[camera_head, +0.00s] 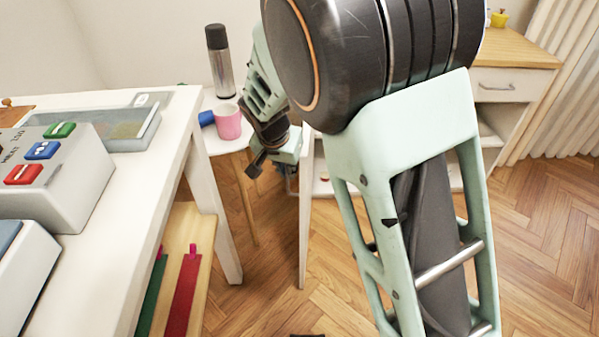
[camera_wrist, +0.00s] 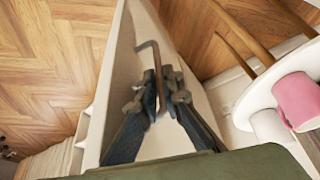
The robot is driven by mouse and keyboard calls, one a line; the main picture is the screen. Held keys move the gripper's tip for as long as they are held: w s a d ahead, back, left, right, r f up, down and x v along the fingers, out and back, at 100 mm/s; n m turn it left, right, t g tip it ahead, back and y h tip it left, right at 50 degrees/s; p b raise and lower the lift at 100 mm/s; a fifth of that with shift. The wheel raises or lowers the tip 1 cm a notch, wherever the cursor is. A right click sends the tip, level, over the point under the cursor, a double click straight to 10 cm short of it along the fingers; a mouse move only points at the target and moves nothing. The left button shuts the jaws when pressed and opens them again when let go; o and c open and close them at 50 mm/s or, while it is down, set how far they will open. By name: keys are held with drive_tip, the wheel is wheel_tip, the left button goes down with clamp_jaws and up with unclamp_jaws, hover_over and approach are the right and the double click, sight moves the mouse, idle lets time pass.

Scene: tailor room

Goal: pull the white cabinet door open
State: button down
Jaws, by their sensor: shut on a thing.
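The white cabinet door (camera_wrist: 120,85) fills the middle of the wrist view as a pale panel. In the head view its narrow edge (camera_head: 304,215) stands upright, swung out from the white cabinet (camera_head: 513,85). A bent metal bar handle (camera_wrist: 154,52) is on the door. My gripper (camera_wrist: 162,87) is shut on the handle, with its dark fingers on both sides of it. In the head view my arm hides much of the cabinet and most of the gripper.
A stool (camera_head: 237,147) carries a pink mug (camera_head: 228,122) and a dark-topped flask (camera_head: 219,65), close to my wrist. A white table (camera_head: 128,210) with grey boxes stands at the left. Wooden floor (camera_head: 545,230) is clear at the right.

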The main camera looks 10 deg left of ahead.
drive_tip(key=shift+w+a+r, duration=0.2)
drive_tip(key=shift+w+a, duration=0.2)
drive_tip(key=shift+a, duration=0.4)
drive_tip(key=c, duration=2.4)
unclamp_jaws()
drive_tip(key=shift+w+d, duration=0.1)
drive_tip(key=shift+r, duration=0.1)
drive_tip(key=v, duration=1.2)
drive_tip(key=shift+s, duration=0.35)
